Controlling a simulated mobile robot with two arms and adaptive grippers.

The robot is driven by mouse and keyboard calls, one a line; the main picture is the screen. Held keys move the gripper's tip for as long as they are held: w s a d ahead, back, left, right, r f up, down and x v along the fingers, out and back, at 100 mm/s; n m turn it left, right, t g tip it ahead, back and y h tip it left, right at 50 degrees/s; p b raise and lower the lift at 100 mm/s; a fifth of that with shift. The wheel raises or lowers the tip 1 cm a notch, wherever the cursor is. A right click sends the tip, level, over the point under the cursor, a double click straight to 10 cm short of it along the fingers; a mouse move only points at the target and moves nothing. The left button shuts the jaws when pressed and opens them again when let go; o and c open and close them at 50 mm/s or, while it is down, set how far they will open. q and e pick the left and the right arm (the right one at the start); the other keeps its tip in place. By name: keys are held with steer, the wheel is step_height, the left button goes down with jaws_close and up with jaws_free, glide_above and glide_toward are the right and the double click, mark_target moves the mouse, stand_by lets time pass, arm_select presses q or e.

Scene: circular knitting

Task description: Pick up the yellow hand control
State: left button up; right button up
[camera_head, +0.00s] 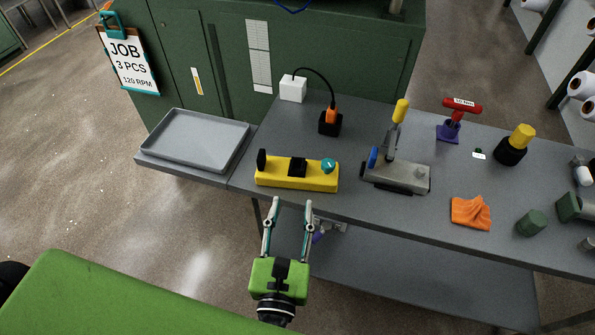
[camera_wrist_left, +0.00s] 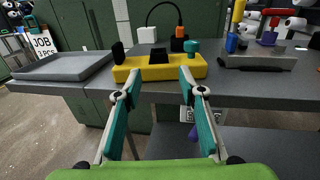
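The yellow hand control (camera_head: 318,180) lies on the grey bench near its front edge. It is a yellow bar with a black knob at its left end, a black middle part and a teal knob at its right end. It also shows in the left wrist view (camera_wrist_left: 187,69), just beyond the fingertips. My left gripper (camera_head: 291,203) is open and empty, in front of the bench edge, with its fingers pointing at the hand control and apart from it. The gripper's open fingers also show in the left wrist view (camera_wrist_left: 152,82). My right gripper is not in view.
A grey tray (camera_head: 158,165) stands left of the control. Behind it are a white box (camera_head: 292,88) and an orange plug in a black socket (camera_head: 330,123). A grey device with a yellow-topped lever (camera_head: 396,177) stands to the right, beyond a small gap. An orange cloth (camera_head: 470,212) lies farther right.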

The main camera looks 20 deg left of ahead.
mark_target(298, 172)
arm_select(q)
steer(key=w, duration=0.2)
steer(key=w+p, duration=0.1)
steer(key=w, duration=0.1)
steer(key=w+a+p, duration=0.1)
steer(key=w, duration=0.1)
steer(key=shift+w+r, duration=0.15)
steer(key=shift+w, duration=0.4)
steer(key=shift+w+a, duration=0.1)
steer(key=shift+w, duration=0.45)
steer(key=w, duration=0.1)
steer(key=w+p, duration=0.1)
steer(key=w, duration=0.2)
steer(key=shift+w+a+p, duration=0.25)
steer(key=shift+a+p, duration=0.1)
steer(key=shift+w, duration=0.1)
jaws_close()
